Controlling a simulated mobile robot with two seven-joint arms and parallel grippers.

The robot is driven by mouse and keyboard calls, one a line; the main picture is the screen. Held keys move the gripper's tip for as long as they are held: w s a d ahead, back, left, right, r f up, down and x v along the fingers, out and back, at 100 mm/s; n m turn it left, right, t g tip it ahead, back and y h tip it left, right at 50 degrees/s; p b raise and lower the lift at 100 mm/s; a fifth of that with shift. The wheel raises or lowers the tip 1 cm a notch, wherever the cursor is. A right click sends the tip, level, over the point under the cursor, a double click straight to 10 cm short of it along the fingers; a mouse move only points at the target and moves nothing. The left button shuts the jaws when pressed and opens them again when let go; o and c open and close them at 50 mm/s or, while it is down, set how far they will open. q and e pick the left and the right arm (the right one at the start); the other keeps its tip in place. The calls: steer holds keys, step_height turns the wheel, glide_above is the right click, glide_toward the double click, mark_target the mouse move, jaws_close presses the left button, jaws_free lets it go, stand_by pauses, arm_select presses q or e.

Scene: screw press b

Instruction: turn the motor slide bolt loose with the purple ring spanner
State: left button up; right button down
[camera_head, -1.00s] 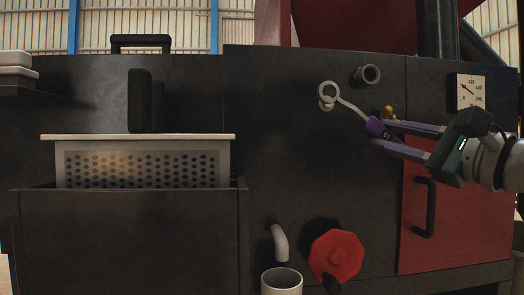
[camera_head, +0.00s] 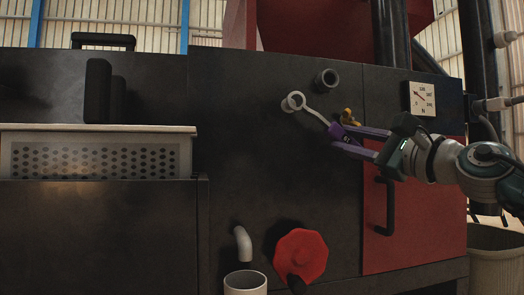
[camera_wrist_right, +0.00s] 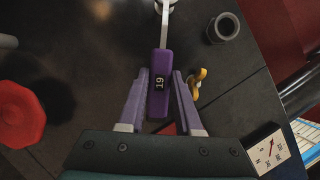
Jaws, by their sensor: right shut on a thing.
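The purple ring spanner (camera_head: 340,131) has a pale shank and a ring end, and its handle is marked 19 in the right wrist view (camera_wrist_right: 159,84). My right gripper (camera_head: 346,140) is shut on the purple handle, one finger on each side. The spanner's ring overlaps the pale motor slide bolt (camera_head: 287,105) on the dark panel in the head view. I cannot tell whether the ring is seated around the bolt or only in front of it. The ring end is cut off at the top of the right wrist view. My left gripper is not in view.
A grey pipe stub (camera_head: 327,78) and a yellow wing-shaped part (camera_head: 350,117) are close to the spanner. A gauge (camera_head: 422,99), a red door with a black handle (camera_head: 385,207), a red knob (camera_head: 300,256) and a bent pipe (camera_head: 243,244) are around. The panel left of the bolt is clear.

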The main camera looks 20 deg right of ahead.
steer(key=w+a+f+m+h, duration=0.1)
steer(key=a+m+h, duration=0.2)
steer(key=m, duration=0.4)
steer(key=w+a+f+m+h, duration=0.1)
steer(key=a+m+h, duration=0.2)
steer(key=a+m, duration=0.3)
steer(key=w+a+f+m+h+b, duration=0.1)
steer(key=a+m+h, duration=0.3)
steer(key=m, duration=0.4)
steer(key=shift+w+a+f, duration=0.1)
steer(key=shift+a+f, duration=0.05)
steer(key=shift+f, duration=0.1)
steer(key=shift+w, duration=0.25)
steer(key=shift+w+b, duration=0.35)
stand_by(0.5)
